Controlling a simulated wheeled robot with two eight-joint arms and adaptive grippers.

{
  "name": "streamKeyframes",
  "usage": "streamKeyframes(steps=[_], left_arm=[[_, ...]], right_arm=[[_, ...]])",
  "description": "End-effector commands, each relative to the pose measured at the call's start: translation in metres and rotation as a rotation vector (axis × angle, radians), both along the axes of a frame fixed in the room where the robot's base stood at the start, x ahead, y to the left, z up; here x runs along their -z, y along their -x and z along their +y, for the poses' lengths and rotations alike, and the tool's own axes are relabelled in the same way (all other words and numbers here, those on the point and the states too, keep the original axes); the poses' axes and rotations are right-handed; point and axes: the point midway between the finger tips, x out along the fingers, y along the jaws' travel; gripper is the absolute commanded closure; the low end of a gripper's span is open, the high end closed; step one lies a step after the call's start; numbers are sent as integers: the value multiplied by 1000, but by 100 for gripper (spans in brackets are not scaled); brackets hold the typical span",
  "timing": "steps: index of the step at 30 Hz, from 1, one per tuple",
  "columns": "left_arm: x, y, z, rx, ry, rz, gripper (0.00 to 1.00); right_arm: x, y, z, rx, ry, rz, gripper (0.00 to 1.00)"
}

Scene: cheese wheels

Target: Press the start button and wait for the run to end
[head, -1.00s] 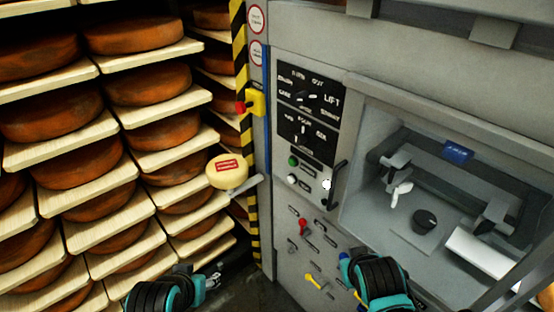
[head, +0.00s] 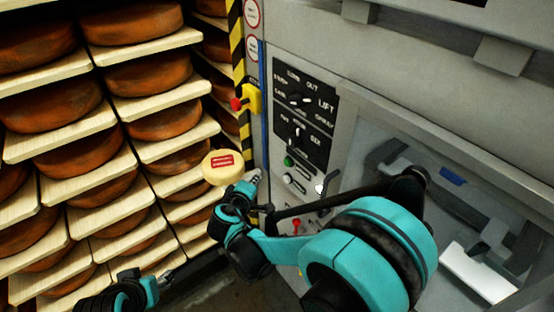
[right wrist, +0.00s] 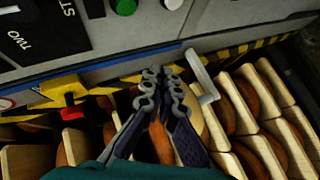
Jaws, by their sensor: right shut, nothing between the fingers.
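A green round button (head: 288,161) sits on the grey machine's control panel, with a white button (head: 288,178) below it. No readable label marks either as start. In the right wrist view the green button (right wrist: 125,6) is at the top edge, beside the white one (right wrist: 173,4). My right gripper (head: 254,177) is shut and empty, left of and below the green button. In the right wrist view its closed fingertips (right wrist: 162,77) point toward the panel, apart from the green button. My left gripper (head: 205,258) is low at the left; its jaws are too dark to read.
A red knob on a yellow box (head: 247,100) is by the striped post. A pale cheese with a red label (head: 222,167) sits close to my right gripper. Shelves of brown cheese wheels (head: 140,75) fill the left.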

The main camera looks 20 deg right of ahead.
Motion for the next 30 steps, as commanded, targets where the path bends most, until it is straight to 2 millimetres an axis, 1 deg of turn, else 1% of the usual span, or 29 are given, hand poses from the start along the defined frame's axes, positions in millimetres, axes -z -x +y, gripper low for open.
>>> streamKeyframes(steps=[9, 14, 17, 27, 30], left_arm=[[0, 0, 0, 0, 0, 0, 49], [-1, 0, 0, 0, 0, 0, 49], [-2, 0, 0, 0, 0, 0, 49], [-7, 0, 0, 0, 0, 0, 49], [-5, 0, 0, 0, 0, 0, 49]], right_arm=[[0, -1, 1, -2, 6, -3, 100], [0, -2, -3, 0, 6, -2, 100], [0, -5, -11, 0, 5, -2, 100], [-1, -21, -56, 2, 5, -3, 100], [0, -25, -66, 0, 5, -2, 100]])
